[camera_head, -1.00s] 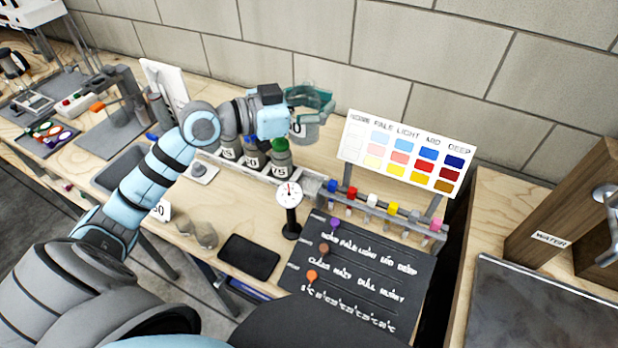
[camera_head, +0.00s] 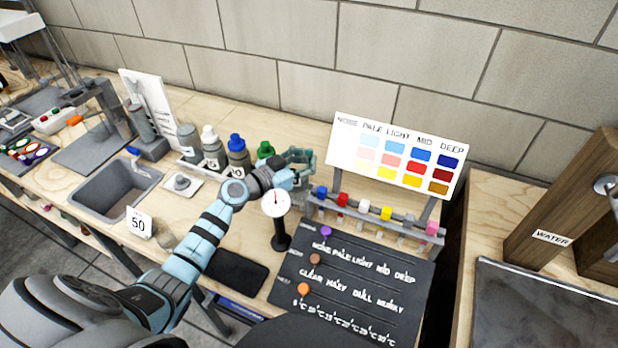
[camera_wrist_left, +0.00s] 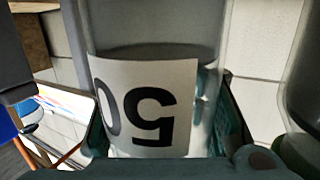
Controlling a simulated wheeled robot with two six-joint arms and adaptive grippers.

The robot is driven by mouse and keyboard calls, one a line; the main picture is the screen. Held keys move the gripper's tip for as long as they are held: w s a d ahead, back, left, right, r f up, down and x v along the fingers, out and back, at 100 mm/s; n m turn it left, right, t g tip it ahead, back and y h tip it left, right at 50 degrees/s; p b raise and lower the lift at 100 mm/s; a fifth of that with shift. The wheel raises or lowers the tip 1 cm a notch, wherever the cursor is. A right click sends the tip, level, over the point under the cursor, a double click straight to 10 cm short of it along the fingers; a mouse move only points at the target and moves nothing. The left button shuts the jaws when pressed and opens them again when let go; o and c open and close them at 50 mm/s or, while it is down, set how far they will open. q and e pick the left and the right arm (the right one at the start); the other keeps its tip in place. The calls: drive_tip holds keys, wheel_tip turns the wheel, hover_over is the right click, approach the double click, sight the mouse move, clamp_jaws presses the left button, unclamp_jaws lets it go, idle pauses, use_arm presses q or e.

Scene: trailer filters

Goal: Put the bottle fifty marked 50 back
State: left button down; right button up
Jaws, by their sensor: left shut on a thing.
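The bottle marked 50 (camera_wrist_left: 150,108) is clear, with a white label that reads upside down in the left wrist view. My left gripper (camera_head: 300,158) is shut around it, its teal fingers on either side. In the head view the gripper is at the right end of the bottle row, beside the green-capped bottle (camera_head: 265,151), and mostly hides the held bottle. I cannot tell whether the bottle's base touches the rack (camera_head: 187,163). A white card marked 50 (camera_head: 139,223) stands at the table's front left. My right gripper is out of view.
Blue-capped (camera_head: 238,157) and white-capped (camera_head: 212,150) bottles stand in the row. A dial gauge (camera_head: 276,206) stands close in front of the gripper. The colour chart (camera_head: 397,155) and a rail of coloured pegs (camera_head: 375,217) are to the right. A sink (camera_head: 117,188) is at left.

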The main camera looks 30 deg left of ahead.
use_arm(q)
wheel_tip(320, 180, down, 4)
drive_tip(key=shift+s+r+b, duration=0.1)
drive_tip(key=shift+b, duration=0.75)
drive_tip(key=c, duration=1.2)
unclamp_jaws()
drive_tip(key=shift+o, duration=0.2)
